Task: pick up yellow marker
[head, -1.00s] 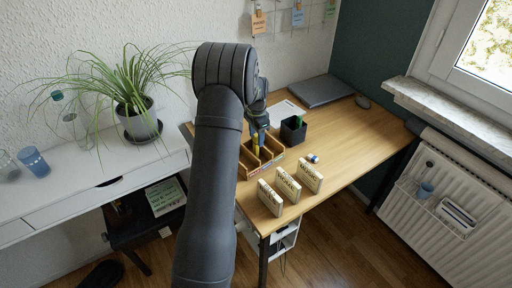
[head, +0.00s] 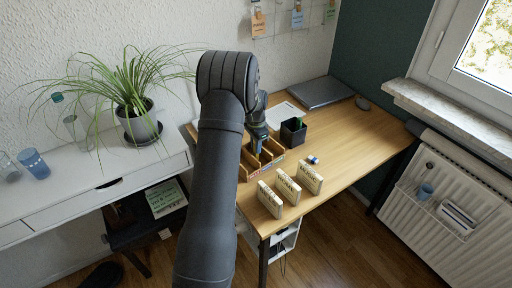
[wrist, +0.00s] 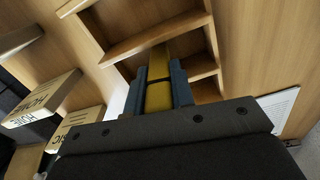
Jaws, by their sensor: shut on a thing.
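The yellow marker (wrist: 158,95) shows in the wrist view between the two blue fingers of my gripper (wrist: 161,84), which are shut on it. Its far end reaches toward the compartments of the wooden organizer (wrist: 150,38). In the head view my gripper (head: 258,145) is low over the organizer (head: 246,172) on the desk, and the marker is largely hidden by the fingers. I cannot tell whether the marker touches the organizer's floor.
Three cream lettered blocks (head: 289,188) stand along the desk's front edge. A black pen cup (head: 293,131) is right of the organizer, and a small blue-and-white item (head: 313,160) lies nearby. A closed laptop (head: 320,92) lies at the back. The desk's right part is clear.

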